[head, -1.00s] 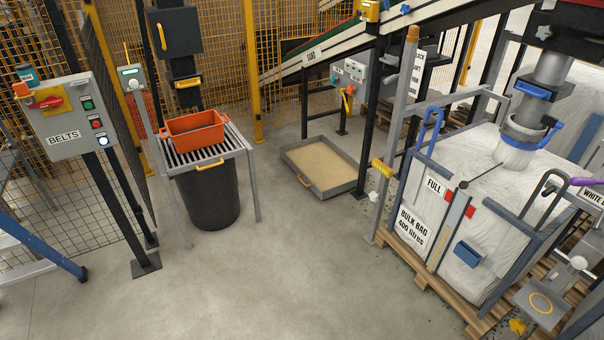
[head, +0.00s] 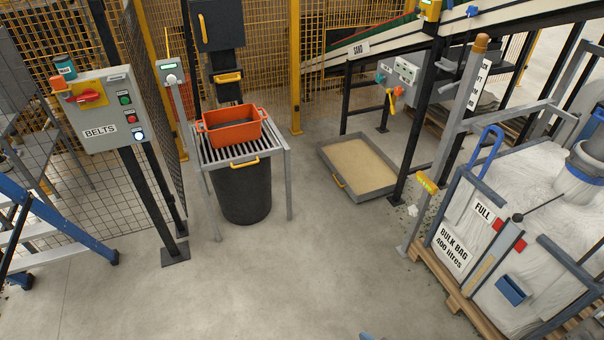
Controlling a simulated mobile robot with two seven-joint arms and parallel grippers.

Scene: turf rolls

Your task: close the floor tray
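The floor tray (head: 381,195) is a shallow grey metal tray on the concrete floor, right of centre in the head view. Neither of my grippers can be made out. A small dark blue-grey shape shows at the bottom edge, too little to identify.
An orange tub (head: 232,133) sits on a slatted stand over a black bin (head: 243,192). A BELTS control box (head: 100,110) stands left, near a blue stepladder (head: 60,225). A bulk bag (head: 530,210) on a pallet fills the right. The middle floor is clear.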

